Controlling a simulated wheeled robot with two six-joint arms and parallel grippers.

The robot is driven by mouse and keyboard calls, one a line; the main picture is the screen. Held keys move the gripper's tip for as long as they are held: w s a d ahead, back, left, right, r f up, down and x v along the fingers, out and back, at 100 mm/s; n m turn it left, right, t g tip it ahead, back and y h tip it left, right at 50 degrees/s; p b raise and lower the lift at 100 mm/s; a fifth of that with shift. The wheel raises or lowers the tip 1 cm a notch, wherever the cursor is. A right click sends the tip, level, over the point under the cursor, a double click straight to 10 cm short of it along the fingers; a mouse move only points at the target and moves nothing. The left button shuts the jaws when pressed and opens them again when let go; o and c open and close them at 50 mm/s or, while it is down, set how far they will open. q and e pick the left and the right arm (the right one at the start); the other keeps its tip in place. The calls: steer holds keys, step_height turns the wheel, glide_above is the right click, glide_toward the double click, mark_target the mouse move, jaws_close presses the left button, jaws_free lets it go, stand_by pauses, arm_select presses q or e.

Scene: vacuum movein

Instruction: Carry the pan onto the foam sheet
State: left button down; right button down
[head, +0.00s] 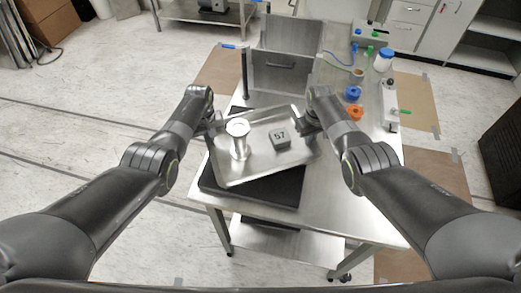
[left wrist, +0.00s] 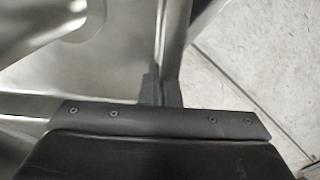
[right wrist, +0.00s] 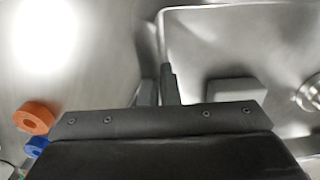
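The pan (head: 262,167) is a shallow silver tray, turned slightly, bearing a shiny metal cylinder (head: 239,142) and a dark block marked 57 (head: 281,138). The black foam sheet (head: 277,190) lies flat on the steel table, partly hidden under the pan. The pan is over the sheet; I cannot tell whether they touch. My left gripper (head: 213,127) is shut on the pan's left rim, also seen in the left wrist view (left wrist: 160,88). My right gripper (head: 304,128) is shut on its right rim, also in the right wrist view (right wrist: 157,88).
An open steel chamber (head: 284,75) stands behind the pan. To the right are a blue ring (head: 353,93), an orange ring (head: 355,113), a cup (head: 358,75) and a white jar (head: 383,62). The table's front right (head: 350,205) is clear.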

arm_select(q)
steer(key=shift+w+f+b, duration=0.1)
steer(key=shift+f+b, duration=0.2)
steer(key=shift+f, duration=0.05)
arm_select(e)
steer(key=shift+f, duration=0.35)
arm_select(q)
steer(key=c, duration=1.7)
jaws_free()
arm_select(e)
steer(key=c, duration=1.7)
jaws_free()
arm_select(q)
steer(key=shift+s+r, duration=0.1)
steer(key=shift+s, duration=0.15)
arm_select(e)
steer(key=shift+s+r, duration=0.1)
steer(key=shift+s, duration=0.05)
arm_select(q)
steer(key=shift+w+r, duration=0.15)
steer(key=shift+r, duration=0.2)
arm_select(e)
steer(key=shift+r, duration=0.7)
arm_select(q)
step_height(320, 180, up, 11)
steer(key=shift+r, duration=0.1)
arm_select(e)
step_height(320, 180, up, 10)
steer(key=shift+r, duration=0.25)
